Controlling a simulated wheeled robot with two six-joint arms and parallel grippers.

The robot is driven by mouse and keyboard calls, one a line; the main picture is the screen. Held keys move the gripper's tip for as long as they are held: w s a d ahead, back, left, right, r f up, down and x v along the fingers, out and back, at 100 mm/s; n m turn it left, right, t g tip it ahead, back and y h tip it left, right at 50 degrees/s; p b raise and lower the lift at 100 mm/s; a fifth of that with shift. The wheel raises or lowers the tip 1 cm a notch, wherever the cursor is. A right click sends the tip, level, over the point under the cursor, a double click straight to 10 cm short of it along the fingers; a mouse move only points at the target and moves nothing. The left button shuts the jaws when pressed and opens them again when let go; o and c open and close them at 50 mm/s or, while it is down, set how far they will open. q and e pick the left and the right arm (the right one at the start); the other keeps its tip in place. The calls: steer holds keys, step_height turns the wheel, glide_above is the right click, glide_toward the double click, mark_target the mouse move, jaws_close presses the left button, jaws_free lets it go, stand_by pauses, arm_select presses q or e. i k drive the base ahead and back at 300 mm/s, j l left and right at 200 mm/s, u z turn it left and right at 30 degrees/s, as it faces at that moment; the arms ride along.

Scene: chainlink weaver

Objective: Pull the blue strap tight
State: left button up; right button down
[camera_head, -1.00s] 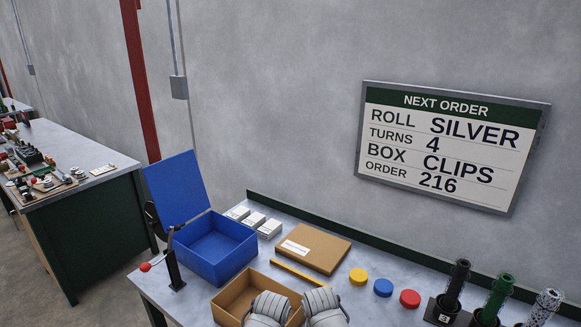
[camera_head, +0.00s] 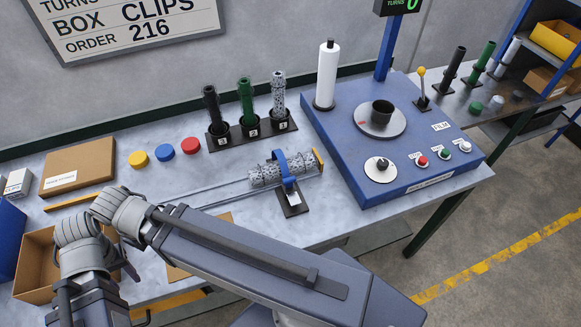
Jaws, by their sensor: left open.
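The blue strap (camera_head: 281,165) crosses over a speckled silver roll (camera_head: 262,174) on the table, and its lower end hangs at a small black stand (camera_head: 292,203). I cannot tell how tight it is. Two thin rods run left from the roll and pass behind my arm. My left arm bends at the lower left, well to the left of the strap. My left gripper (camera_head: 112,314) is low at the bottom edge, partly cut off, apart from the strap and holding nothing that I can see. My right gripper is not in view.
A blue machine (camera_head: 345,140) with a white roll (camera_head: 327,75) stands right of the strap. Behind it is a rack (camera_head: 218,140) of black, green and speckled tubes. Coloured discs, a cardboard box (camera_head: 78,165) and an open brown box (camera_head: 35,248) are at left.

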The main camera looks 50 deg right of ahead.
mark_target(289, 182)
steer(key=z, duration=1.65)
steer(key=k+l+u, duration=0.1)
steer(key=k, duration=0.2)
steer(key=k+l, duration=0.2)
steer(key=k+l+u, duration=0.05)
steer(key=k, duration=0.05)
